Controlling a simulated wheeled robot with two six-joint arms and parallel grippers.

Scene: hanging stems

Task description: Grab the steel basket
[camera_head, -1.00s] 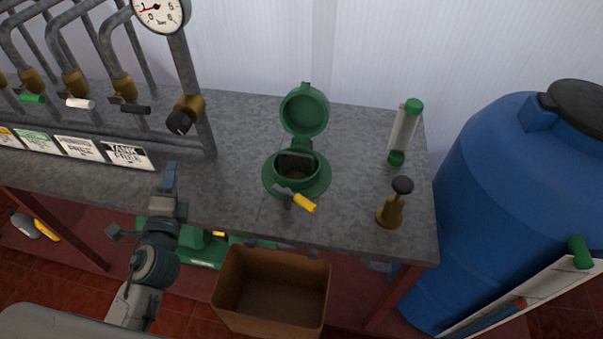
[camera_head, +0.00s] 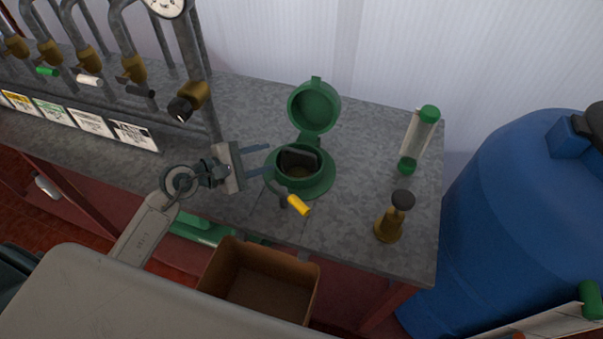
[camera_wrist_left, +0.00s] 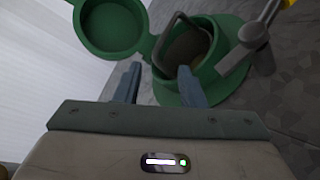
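The steel basket (camera_head: 298,160) sits inside a green round housing (camera_head: 318,184) on the grey bench, with its dark handle standing up in the opening. The housing's green lid (camera_head: 315,106) is open and tilted back. In the left wrist view the basket (camera_wrist_left: 188,48) shows inside the green rim, with its bent handle above it. My left gripper (camera_head: 262,159) is open and empty, just left of the housing, its two fingers pointing at it. In the left wrist view the gripper (camera_wrist_left: 159,84) has its fingers apart, short of the basket. My right gripper is not in view.
A lever with a yellow grip (camera_head: 298,205) sticks out at the housing's front. Pipes and valves (camera_head: 187,101) are at the left. An open brown box (camera_head: 262,290) is below the bench front.

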